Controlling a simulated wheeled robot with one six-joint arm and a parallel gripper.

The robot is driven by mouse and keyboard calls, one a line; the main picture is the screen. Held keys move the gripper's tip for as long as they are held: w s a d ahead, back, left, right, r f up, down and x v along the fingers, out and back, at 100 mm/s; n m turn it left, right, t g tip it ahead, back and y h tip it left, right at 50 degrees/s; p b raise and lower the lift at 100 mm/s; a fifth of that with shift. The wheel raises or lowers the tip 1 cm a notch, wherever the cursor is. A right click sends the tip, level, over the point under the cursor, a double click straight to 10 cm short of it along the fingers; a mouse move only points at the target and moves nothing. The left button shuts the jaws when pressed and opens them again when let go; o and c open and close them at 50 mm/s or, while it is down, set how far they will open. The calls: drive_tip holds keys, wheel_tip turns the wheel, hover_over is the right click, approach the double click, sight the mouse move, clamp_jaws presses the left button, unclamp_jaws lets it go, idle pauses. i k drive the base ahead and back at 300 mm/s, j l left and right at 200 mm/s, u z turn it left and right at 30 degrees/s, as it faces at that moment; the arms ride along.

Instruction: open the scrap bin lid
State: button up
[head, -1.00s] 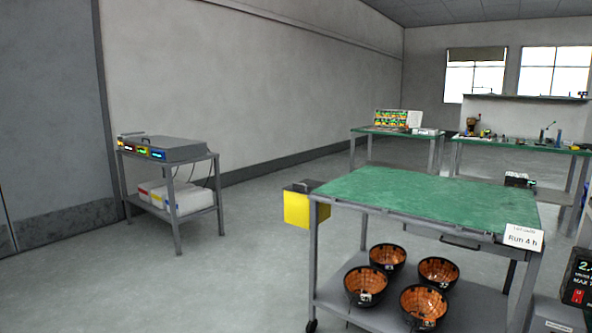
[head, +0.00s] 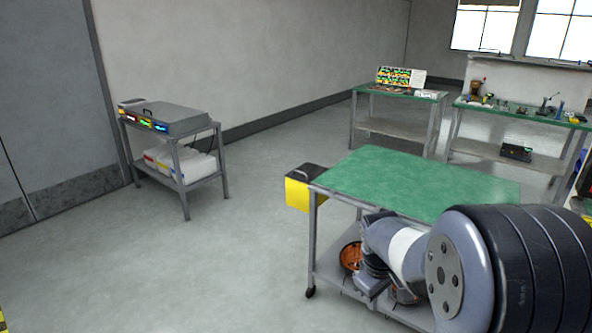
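A yellow box (head: 297,195) with a dark lid (head: 306,173) hangs at the left end of the green-topped cart, and I take it for the scrap bin. The lid lies flat and shut, with a light handle on top. My arm crosses the lower right of the head view, in front of the cart, to the right of the yellow box and apart from it. I cannot make out gripper fingers.
A grey cart (head: 180,184) with a lidded device (head: 165,117) stands at left. Two benches stand behind. Floor left of the yellow box is clear.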

sight(307, 172)
drive_tip(key=i+u, duration=0.1)
drive_tip(key=i, duration=0.45)
drive_tip(key=i+l+u, duration=0.1)
drive_tip(key=i, duration=0.45)
drive_tip(key=i+l+u, duration=0.1)
drive_tip(key=i, duration=0.45)
drive_tip(key=i+l+u, duration=0.1)
drive_tip(key=i, duration=0.45)
drive_tip(key=i+l+u, duration=0.1)
drive_tip(key=i+l, duration=0.2)
drive_tip(key=i, duration=0.25)
